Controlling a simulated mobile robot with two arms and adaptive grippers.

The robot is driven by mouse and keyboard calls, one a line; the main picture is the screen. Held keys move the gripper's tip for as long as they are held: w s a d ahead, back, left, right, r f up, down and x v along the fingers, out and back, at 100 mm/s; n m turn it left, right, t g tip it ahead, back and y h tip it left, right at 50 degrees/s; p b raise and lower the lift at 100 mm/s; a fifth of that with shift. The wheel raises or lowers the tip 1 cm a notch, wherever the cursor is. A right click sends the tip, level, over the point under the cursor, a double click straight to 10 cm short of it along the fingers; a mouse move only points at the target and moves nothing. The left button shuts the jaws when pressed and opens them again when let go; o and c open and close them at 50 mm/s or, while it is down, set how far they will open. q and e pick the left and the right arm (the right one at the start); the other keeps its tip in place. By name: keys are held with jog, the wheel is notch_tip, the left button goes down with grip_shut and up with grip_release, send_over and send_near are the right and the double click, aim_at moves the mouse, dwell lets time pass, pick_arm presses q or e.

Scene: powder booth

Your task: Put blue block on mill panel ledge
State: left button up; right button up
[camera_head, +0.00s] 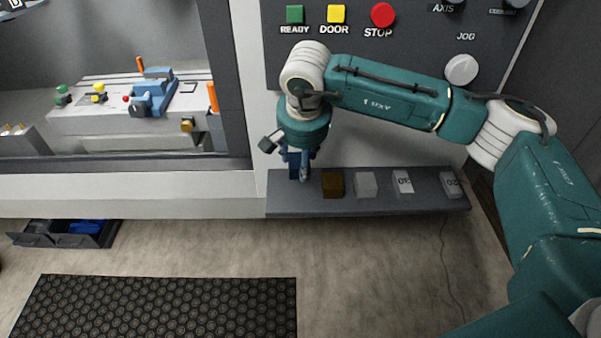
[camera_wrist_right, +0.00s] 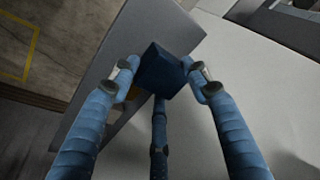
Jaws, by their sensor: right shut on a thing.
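The mill panel ledge (camera_head: 415,203) is a dark grey shelf below the control panel. My right gripper (camera_head: 299,174) points down over the ledge's left end. In the right wrist view, the fingers of my right gripper (camera_wrist_right: 163,82) are closed around a dark blue block (camera_wrist_right: 164,66). The grey ledge (camera_wrist_right: 152,25) lies beneath or just behind the block there. I cannot tell whether the block touches the ledge. In the head view the block is hard to separate from the blue fingers. My left gripper is not in view.
A brown block (camera_head: 333,184), a grey block (camera_head: 365,185) and two numbered grey blocks (camera_head: 402,182) (camera_head: 451,184) stand in a row on the ledge, right of the gripper. The control panel (camera_head: 420,40) rises above. An open drawer (camera_head: 60,238) and black mat (camera_head: 165,305) lie lower left.

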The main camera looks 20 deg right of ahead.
jog(key=f+p, duration=0.1)
jog(key=f, duration=0.2)
jog(key=shift+s, duration=0.2)
notch_tip(320, 180, down, 3)
jog(key=shift+p, duration=1.05)
jog(key=shift+w+f, duration=0.2)
jog(key=shift+f, duration=0.25)
jog(key=o, duration=1.4)
jog(key=shift+f, duration=0.1)
